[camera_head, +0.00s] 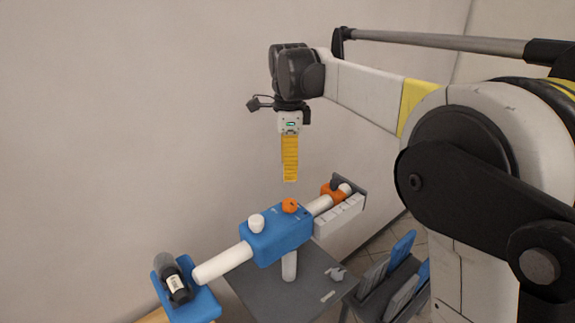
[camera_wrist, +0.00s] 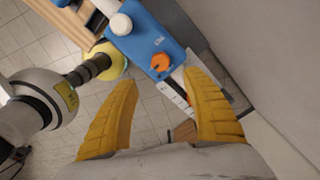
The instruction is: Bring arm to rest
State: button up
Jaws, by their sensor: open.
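My gripper (camera_head: 290,180) hangs from my arm with its yellow fingers pointing down, in the upper middle of the head view. It is above the blue block (camera_head: 277,236) with the white knob (camera_head: 256,222) and orange knob (camera_head: 290,205), apart from it. In the wrist view the two yellow fingers (camera_wrist: 163,112) stand wide apart with nothing between them. The blue block (camera_wrist: 145,40) and its orange knob (camera_wrist: 160,62) show beyond the fingertips.
A white tube (camera_head: 222,264) runs through the block. A blue holder (camera_head: 200,305) with a dark bottle-like item (camera_head: 174,283) is at lower left. A grey table (camera_head: 262,296) stands below. A rack with blue and grey panels (camera_head: 401,250) is at lower right. A plain wall is behind.

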jog(key=s+d+f+n+t+b, duration=0.2)
jog(key=s+d+f+n+b, duration=0.2)
jog(key=s+f+n+b, duration=0.2)
jog(key=s+d+f+n+t+b, duration=0.2)
jog(key=s+d+f+n+b, duration=0.2)
jog(key=s+f, duration=0.6)
jog(key=s+d+f+n+t+b, duration=0.3)
jog(key=s+d+f+n+b, duration=0.2)
jog(key=s+f+n+b, duration=0.3)
jog(key=s+f, duration=0.1)
jog(key=s, duration=0.1)
jog(key=shift+s, duration=0.3)
